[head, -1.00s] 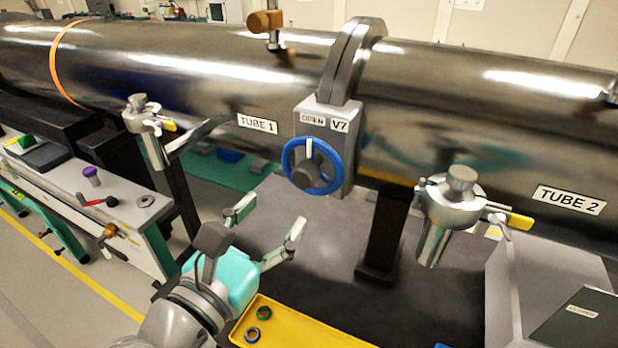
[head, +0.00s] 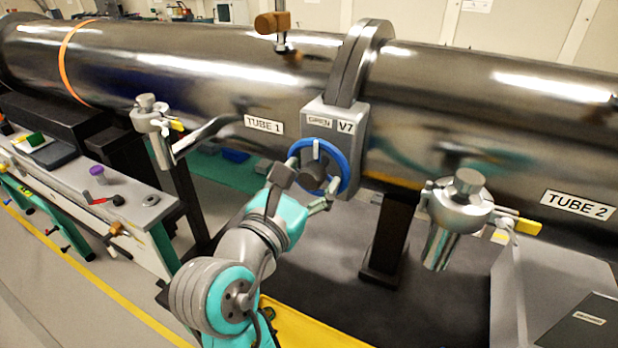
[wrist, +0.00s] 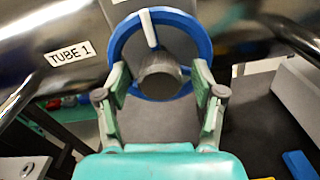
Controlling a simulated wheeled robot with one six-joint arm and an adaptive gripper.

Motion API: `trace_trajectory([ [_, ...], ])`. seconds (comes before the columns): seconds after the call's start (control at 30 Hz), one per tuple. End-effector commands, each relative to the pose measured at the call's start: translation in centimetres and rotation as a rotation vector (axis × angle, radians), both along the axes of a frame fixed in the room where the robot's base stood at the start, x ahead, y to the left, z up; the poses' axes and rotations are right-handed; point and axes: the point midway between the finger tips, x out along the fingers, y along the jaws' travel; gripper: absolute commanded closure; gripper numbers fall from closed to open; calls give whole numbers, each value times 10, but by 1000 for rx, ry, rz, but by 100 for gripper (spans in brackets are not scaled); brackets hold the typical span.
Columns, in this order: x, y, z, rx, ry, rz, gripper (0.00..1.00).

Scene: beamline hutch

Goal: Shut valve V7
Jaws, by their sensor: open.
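Valve V7 has a blue handwheel (head: 345,168) with a grey hub, on a grey housing (head: 350,128) labelled "OPEN" and "V7". In the wrist view the wheel (wrist: 204,42) is at top centre, its white mark (wrist: 149,28) pointing up, slightly left. My gripper (head: 305,188) is at the wheel's lower part, partly hiding it in the head view. In the wrist view my gripper (wrist: 161,72) is open, its fingers on either side of the round grey hub (wrist: 160,78), over the lower wheel. I cannot tell whether the fingers touch the rim or hub.
The valve sits beneath a flange between TUBE 1 (head: 210,75) and TUBE 2 (head: 500,90). A metal fitting (head: 462,205) with a yellow lever hangs to the right, another (head: 152,120) to the left. A dark support post (head: 388,235) and a yellow tray (head: 310,328) are below.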

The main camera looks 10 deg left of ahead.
Motion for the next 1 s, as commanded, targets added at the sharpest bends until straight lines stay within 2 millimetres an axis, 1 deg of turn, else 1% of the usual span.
trace_trajectory([
  [0.03, 0, 0, 0, 0, 0, 0, 32],
  [0.07, 0, 0, 0, 0, 0, 0, 37],
  [0.1, 0, 0, 0, 0, 0, 0, 47],
  [0.17, 0, 0, 0, 0, 0, 0, 62],
  [0.2, 0, 0, 0, 0, -1, 0, 72],
  [0.27, 0, 0, 0, 0, -1, 0, 87],
  [0.3, 0, 0, 0, 0, -1, 0, 91],
  [0.67, 0, 0, 1, 33, -15, -1, 91],
  [0.87, 0, 0, 2, 131, -51, 0, 91],
  [1.0, 0, 0, 2, 237, -91, 0, 91],
])
